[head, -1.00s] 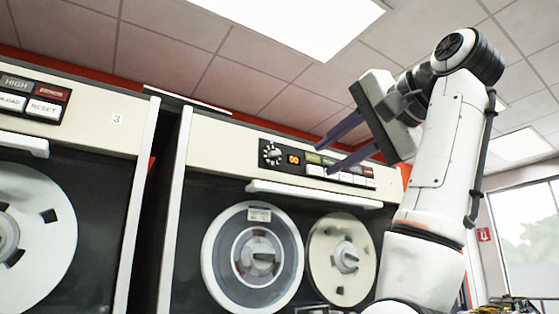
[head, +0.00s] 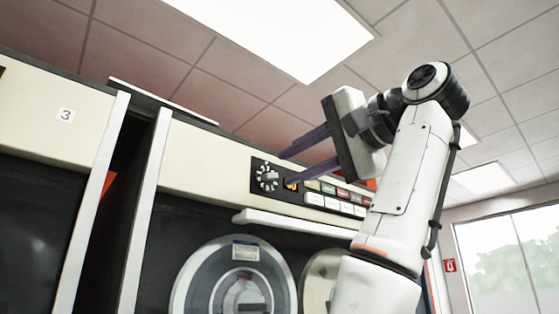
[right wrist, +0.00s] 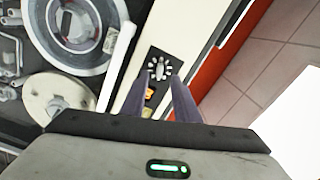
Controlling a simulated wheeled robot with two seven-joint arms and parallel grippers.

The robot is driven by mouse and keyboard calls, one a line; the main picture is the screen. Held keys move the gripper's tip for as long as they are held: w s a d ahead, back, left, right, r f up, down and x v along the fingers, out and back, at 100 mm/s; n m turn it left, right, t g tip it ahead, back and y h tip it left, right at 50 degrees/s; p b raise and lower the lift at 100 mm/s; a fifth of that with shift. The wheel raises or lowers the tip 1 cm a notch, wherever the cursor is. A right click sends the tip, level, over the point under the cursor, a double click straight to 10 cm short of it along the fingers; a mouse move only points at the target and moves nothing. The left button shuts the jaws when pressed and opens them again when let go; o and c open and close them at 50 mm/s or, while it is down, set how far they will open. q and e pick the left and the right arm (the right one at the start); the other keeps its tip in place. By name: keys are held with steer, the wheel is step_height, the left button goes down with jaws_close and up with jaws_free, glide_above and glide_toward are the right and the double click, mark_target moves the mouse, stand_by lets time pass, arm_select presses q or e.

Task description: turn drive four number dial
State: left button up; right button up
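My left gripper is not in view.
A row of labelled buttons (head: 335,204) lies right of the display. A white ledge (head: 295,223) juts out below the panel, above the tape reels (head: 236,285). The drive marked 3 (head: 65,115) stands at left, past a dark gap.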

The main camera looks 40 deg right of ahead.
mark_target(273, 176)
steer(key=w, duration=0.3)
steer(key=shift+w+a+p, duration=0.15)
steer(key=shift+w+p, duration=0.25)
steer(key=shift+w, duration=0.4)
jaws_close()
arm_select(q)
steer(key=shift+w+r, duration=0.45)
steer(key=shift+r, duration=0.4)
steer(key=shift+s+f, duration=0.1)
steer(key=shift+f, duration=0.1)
arm_select(e)
steer(key=shift+n, duration=0.3)
